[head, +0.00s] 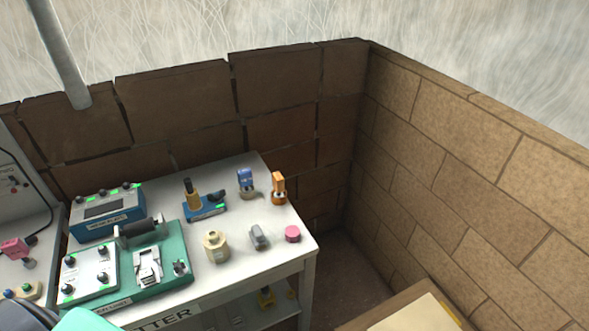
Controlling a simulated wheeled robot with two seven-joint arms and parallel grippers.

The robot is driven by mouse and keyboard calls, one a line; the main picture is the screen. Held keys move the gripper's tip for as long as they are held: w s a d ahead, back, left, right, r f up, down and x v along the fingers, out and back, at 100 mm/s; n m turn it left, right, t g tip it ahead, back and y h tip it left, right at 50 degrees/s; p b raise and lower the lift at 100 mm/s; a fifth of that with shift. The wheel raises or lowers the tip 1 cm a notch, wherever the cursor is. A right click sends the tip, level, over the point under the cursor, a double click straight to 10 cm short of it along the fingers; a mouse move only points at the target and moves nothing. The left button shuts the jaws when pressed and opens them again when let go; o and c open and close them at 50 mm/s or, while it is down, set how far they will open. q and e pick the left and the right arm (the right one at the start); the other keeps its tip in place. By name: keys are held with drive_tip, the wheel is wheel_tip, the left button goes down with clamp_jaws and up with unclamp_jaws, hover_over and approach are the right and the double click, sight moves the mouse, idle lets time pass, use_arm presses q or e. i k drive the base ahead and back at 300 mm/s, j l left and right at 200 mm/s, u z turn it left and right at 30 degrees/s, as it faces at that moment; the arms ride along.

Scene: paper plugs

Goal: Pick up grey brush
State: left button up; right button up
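A small grey object (259,237), which looks like the grey brush, stands on the white table (237,257) near its right front part. It sits between a beige round piece (216,247) and a pink round piece (292,234), apart from both. It is too small for me to make out bristles. Neither my left nor my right gripper is in view.
A blue piece (245,180) and an orange piece (279,186) stand behind. A blue-based device (207,207) and a green board with machines (183,240) fill the left. Stone walls (437,148) close off the back and right. A box (415,310) is at bottom right.

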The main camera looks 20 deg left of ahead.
sight(260, 242)
drive_tip(key=u, duration=0.95)
